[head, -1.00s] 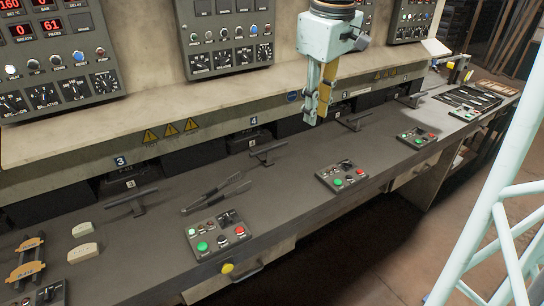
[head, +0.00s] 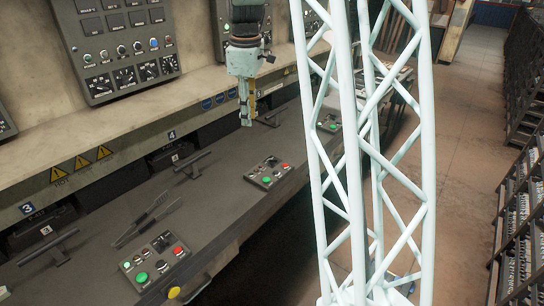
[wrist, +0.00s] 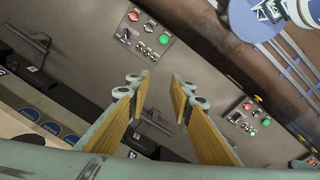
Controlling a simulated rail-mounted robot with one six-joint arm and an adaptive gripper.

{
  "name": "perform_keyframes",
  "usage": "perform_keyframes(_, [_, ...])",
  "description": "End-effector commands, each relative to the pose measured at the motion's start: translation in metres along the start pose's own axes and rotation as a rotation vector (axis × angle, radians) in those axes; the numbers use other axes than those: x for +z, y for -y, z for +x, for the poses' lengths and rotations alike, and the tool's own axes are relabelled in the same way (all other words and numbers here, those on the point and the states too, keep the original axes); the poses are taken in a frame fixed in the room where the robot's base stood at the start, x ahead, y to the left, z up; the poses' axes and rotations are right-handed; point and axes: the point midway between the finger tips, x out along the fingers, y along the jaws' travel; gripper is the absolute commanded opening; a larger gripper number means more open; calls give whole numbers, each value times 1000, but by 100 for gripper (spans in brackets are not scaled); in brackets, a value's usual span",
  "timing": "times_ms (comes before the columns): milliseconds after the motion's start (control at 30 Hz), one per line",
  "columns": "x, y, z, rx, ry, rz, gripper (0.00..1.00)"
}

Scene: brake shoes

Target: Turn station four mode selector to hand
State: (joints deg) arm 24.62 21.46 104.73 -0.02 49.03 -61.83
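A station label 4 (head: 171,135) is on the press front, above a black T-handle (head: 192,163). Two control boxes lie on the bench nearby: one nearer the camera (head: 141,282) and one farther right (head: 253,180). Each has red and green buttons and a black selector, (head: 163,242) and (head: 271,162). I cannot tell which belongs to station four, nor read the selector positions. My gripper (head: 246,122) hangs above the bench beyond the farther box. In the wrist view its yellow-padded fingers (wrist: 156,84) are apart and empty; control boxes (wrist: 145,36) and (wrist: 250,117) lie past them.
Tongs (head: 146,219) lie on the bench left of the nearer box. A yellow knob (head: 174,292) is on the bench front. Another control box (head: 328,123) is partly behind my pale lattice column. Floor is open at right, beside dark racks (head: 522,210).

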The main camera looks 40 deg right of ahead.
Motion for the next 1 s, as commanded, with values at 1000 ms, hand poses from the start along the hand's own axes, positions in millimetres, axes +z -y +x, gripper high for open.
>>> perform_keyframes(1000, [55,-135,141,-76,31,-202,20])
